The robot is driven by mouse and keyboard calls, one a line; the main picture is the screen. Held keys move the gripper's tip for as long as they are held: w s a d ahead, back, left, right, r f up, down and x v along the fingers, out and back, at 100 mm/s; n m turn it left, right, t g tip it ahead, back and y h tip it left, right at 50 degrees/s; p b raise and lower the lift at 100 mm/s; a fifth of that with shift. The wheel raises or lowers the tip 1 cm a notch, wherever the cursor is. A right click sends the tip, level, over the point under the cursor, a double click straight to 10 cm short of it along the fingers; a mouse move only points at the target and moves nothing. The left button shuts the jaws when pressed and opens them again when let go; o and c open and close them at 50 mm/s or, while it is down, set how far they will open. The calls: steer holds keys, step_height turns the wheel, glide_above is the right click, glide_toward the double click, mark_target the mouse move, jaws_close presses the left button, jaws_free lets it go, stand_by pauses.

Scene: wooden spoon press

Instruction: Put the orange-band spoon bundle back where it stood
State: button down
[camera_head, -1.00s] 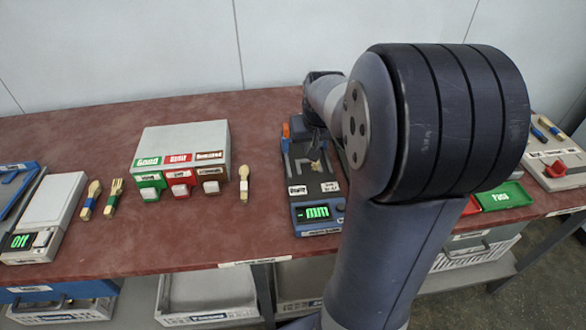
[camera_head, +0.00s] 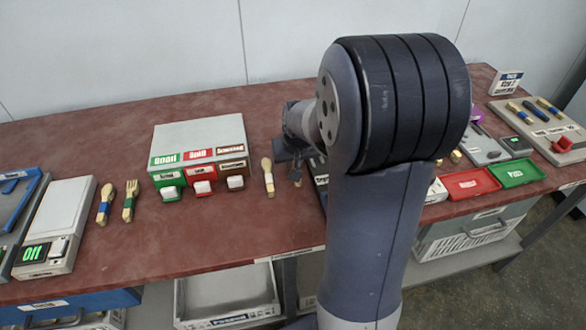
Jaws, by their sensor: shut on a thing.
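My gripper (camera_head: 296,172) is behind and left of my big dark arm joint, over the table to the right of a lone wooden spoon. It is shut on a small pale wooden piece (camera_head: 298,183), of which only a bit shows below the jaws. No orange band can be made out on it. My arm hides most of the measuring device (camera_head: 321,182) with the green display seen earlier.
The lone pale spoon (camera_head: 268,177) lies close left of my gripper. Blue-band (camera_head: 105,203) and green-band (camera_head: 130,201) pieces lie further left, beside a scale (camera_head: 58,225). Red (camera_head: 470,184) and green (camera_head: 516,172) trays lie right.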

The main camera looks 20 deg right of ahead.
steer(key=shift+f, duration=1.25)
steer(key=shift+f, duration=0.1)
steer(key=c, duration=1.4)
jaws_free()
steer(key=shift+c, duration=0.2)
steer(key=shift+s+r, duration=0.1)
steer(key=shift+r, duration=0.45)
steer(key=p+v, duration=0.1)
steer(key=v, duration=1)
steer(key=shift+s, duration=0.1)
